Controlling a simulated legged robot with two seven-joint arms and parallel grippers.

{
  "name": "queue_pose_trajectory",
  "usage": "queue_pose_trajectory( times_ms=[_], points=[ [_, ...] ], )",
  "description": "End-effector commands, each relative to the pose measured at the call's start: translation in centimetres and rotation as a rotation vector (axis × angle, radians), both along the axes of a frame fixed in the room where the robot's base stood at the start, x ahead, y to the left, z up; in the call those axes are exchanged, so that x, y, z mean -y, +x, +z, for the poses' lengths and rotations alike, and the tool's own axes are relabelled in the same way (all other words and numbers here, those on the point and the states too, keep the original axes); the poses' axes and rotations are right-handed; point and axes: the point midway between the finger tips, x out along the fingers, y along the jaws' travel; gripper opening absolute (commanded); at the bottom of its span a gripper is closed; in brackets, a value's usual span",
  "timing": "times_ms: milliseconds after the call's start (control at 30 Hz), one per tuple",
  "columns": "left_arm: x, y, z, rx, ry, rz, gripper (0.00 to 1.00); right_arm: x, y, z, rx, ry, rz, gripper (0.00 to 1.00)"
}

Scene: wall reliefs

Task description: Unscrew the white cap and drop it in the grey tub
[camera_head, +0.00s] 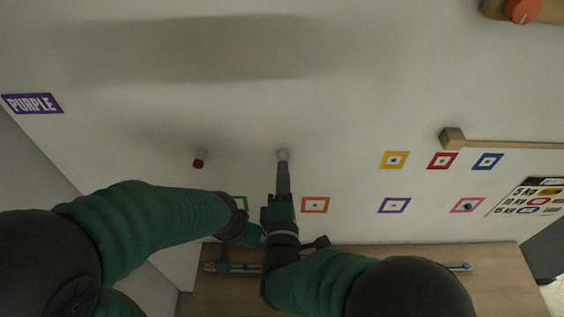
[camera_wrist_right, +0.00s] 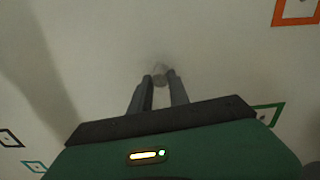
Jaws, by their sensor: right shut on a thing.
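The white cap (camera_head: 283,154) is on a short stub on the pale wall, in the middle of the head view. My right gripper (camera_head: 283,163) reaches up to it and is shut on it. In the right wrist view the cap (camera_wrist_right: 160,80) sits between the two fingertips (camera_wrist_right: 160,82), close to the wall. My left gripper (camera_head: 248,237) is low, beside my right wrist; its fingers are too dark and overlapped to read. I see no grey tub in either view.
A red-capped stub (camera_head: 198,160) is on the wall to the left. Coloured square frames, such as an orange one (camera_head: 315,205), line the wall to the right. A wooden ledge (camera_head: 400,290) lies below. A wooden bar (camera_head: 500,144) is at the right.

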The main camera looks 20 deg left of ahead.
Motion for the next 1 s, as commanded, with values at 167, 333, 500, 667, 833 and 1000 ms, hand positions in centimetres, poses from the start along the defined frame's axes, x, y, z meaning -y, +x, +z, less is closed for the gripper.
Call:
queue_pose_trajectory(
  times_ms=[167,333,500,667,833,1000],
  points=[
    [0.0,0.0,0.2,0.0,0.0,0.0,0.23,0.1,-0.4,0.0,-0.001,-0.001,-0.001,0.0],
    [0.0,0.0,0.1,0.0,0.0,0.0,0.23,0.1,-0.5,-0.1,-0.002,-0.001,0.0,0.0],
    [0.0,0.0,0.1,0.0,0.0,0.0,0.23,0.1,-0.4,-0.1,-0.002,-0.001,0.0,0.0],
    [0.0,0.0,0.2,0.0,0.0,0.0,0.23,0.1,-0.8,-0.1,-0.003,-0.001,0.001,0.0],
    [0.0,0.0,0.2,0.0,0.0,0.0,0.23,0.3,-1.4,-0.1,-0.003,-0.001,0.002,0.0],
    [0.0,0.0,0.3,0.001,0.0,0.0,0.23,0.5,-2.0,-0.1,-0.003,-0.001,0.001,0.0]
  ],
)
